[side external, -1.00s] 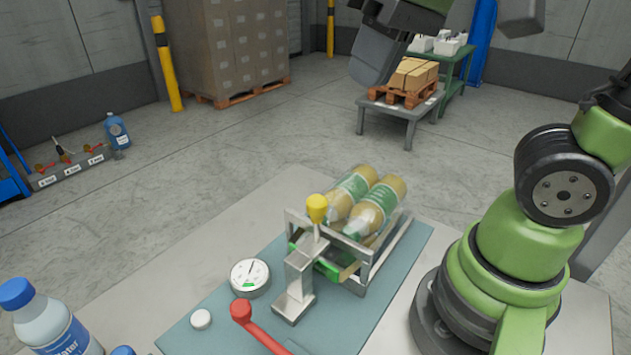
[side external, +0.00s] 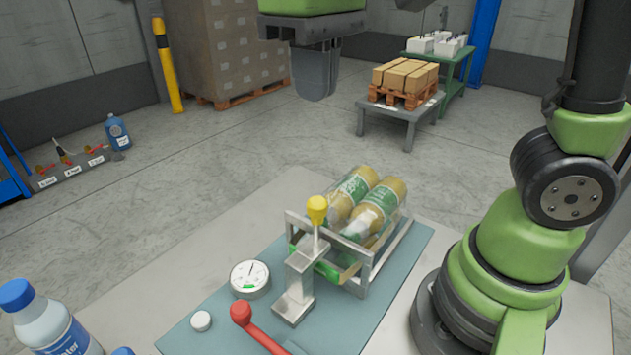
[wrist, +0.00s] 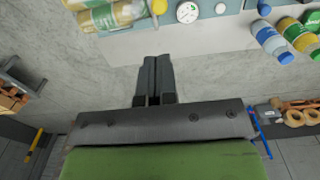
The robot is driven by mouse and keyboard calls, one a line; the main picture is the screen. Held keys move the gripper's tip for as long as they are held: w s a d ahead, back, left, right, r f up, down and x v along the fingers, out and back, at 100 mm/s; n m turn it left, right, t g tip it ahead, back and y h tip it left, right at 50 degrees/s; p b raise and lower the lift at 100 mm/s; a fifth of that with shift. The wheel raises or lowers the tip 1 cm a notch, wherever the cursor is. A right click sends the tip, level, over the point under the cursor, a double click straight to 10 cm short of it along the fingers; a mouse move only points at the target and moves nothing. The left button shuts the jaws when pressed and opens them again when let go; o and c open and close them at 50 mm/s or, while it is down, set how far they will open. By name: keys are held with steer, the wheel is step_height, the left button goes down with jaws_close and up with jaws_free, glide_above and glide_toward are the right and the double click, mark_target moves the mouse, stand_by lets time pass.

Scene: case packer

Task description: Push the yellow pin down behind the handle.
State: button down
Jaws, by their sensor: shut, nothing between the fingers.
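The yellow pin (side external: 317,209) stands upright on top of a metal bracket (side external: 299,281), its knob raised on a thin stem. The red-knobbed handle (side external: 255,325) lies low in front of the bracket, angled toward the lower right. My gripper (side external: 314,97) is shut and empty, high above the floor beyond the table, well apart from the pin. In the wrist view my gripper (wrist: 155,58) points toward the table edge. The yellow knob (wrist: 158,7) shows there at the top edge, partly cut off.
A metal frame with two bottles (side external: 362,205) stands just behind the bracket. A round gauge (side external: 250,278) and a white button (side external: 201,320) sit left of it. A water bottle (side external: 50,322) stands at the lower left. The space above the table is clear.

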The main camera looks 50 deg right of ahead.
mark_target(317, 200)
step_height(317, 200, down, 13)
steer(key=shift+f, duration=0.15)
stand_by(0.4)
steer(key=shift+f, duration=2.05)
step_height(317, 200, up, 15)
steer(key=shift+f, duration=0.2)
